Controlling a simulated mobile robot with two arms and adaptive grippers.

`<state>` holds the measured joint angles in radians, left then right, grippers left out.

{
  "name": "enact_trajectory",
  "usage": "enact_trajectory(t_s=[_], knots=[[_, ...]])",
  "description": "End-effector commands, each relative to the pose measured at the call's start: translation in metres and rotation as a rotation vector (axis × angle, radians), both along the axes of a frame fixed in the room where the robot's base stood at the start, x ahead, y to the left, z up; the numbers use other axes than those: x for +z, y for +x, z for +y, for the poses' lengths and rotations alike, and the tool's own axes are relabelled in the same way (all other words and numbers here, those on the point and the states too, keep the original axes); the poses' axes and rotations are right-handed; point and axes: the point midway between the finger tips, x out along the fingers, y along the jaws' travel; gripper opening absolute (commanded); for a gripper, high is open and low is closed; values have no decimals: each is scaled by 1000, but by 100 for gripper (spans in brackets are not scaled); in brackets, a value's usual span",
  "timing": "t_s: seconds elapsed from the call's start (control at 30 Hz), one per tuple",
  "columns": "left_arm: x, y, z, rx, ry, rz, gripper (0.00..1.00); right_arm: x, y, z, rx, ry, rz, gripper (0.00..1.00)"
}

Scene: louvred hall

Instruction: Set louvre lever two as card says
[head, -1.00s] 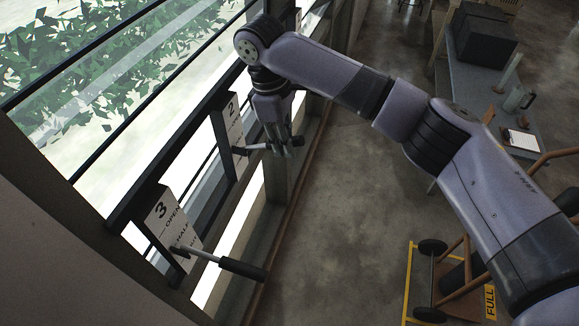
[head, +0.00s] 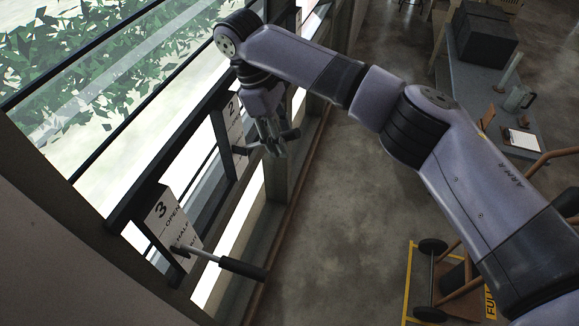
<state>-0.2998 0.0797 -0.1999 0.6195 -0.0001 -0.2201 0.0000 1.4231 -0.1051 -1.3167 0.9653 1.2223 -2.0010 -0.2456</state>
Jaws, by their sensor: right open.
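The plate marked 2 (head: 234,122) is on the window frame, partly hidden by my right arm. Lever two sticks out from it to the right; its black grip (head: 291,134) shows just beyond my right gripper. My right gripper (head: 277,151) is open, fingers pointing down, at the lever and overlapping its middle. I cannot tell whether the fingers touch it. A clipboard with a white sheet (head: 522,140) lies on the bench; its writing is too small to read. My left gripper is not in view.
Nearer, plate 3 (head: 170,222) reads OPEN and HALF, with its lever (head: 242,268) sticking out to the right. The grey bench (head: 480,85) holds a black box (head: 484,33) and a jug (head: 518,98). A cart (head: 455,285) stands lower right. The middle floor is clear.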

Motion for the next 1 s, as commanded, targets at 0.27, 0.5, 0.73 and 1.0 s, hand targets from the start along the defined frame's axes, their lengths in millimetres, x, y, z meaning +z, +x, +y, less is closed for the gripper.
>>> enact_trajectory(t_s=[0.27, 0.5, 0.73, 1.0], knots=[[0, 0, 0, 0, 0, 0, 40, 2, 0, 0, 0, 0, -1, 41], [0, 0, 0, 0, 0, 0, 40, 28, 1, 0, -1, -1, -4, 41], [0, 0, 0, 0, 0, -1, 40, 55, 1, 0, -1, -1, -3, 41], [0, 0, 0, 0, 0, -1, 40, 70, 0, 1, 0, 0, 1, 41]])
